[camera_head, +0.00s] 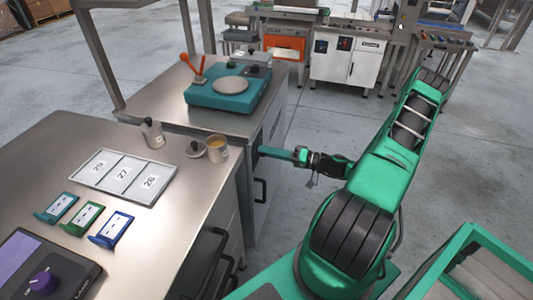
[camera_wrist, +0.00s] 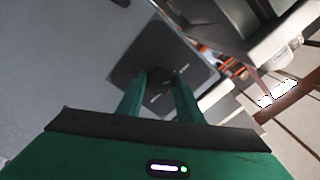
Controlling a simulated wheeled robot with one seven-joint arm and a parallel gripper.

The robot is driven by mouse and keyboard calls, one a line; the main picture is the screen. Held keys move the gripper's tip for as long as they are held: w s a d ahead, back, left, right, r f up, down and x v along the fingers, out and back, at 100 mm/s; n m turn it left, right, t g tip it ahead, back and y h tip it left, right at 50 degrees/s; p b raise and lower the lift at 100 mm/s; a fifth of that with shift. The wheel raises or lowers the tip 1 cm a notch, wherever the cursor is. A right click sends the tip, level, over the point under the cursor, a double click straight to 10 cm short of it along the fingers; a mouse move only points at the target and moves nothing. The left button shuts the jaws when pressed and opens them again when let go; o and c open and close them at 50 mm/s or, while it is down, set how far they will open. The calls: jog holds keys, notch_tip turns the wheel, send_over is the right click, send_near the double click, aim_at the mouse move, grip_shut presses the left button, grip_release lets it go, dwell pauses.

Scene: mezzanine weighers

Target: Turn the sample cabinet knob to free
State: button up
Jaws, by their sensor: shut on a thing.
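My gripper (camera_head: 260,150) reaches left to the front of the steel cabinet (camera_head: 251,215) under the far bench. In the wrist view my gripper (camera_wrist: 161,82) has its two green fingers against a dark square plate (camera_wrist: 160,52) on the grey cabinet front. They are shut on the knob, which is mostly hidden between the fingertips. Small pale markings show on the plate beside the fingers, too small to read. The knob's setting cannot be told.
A teal scale (camera_head: 220,94) stands on the far bench. The near bench holds a tray (camera_head: 110,186) with numbered cards, small containers and several coloured holders. Cabinet handles (camera_head: 260,191) stick out below my gripper.

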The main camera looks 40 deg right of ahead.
jog(key=shift+f, duration=0.2)
dwell(0.4)
jog(key=o, duration=1)
jog(key=shift+o, duration=0.2)
jog(key=shift+r, duration=0.1)
jog(key=v, duration=1)
jog(key=shift+s+d, duration=0.25)
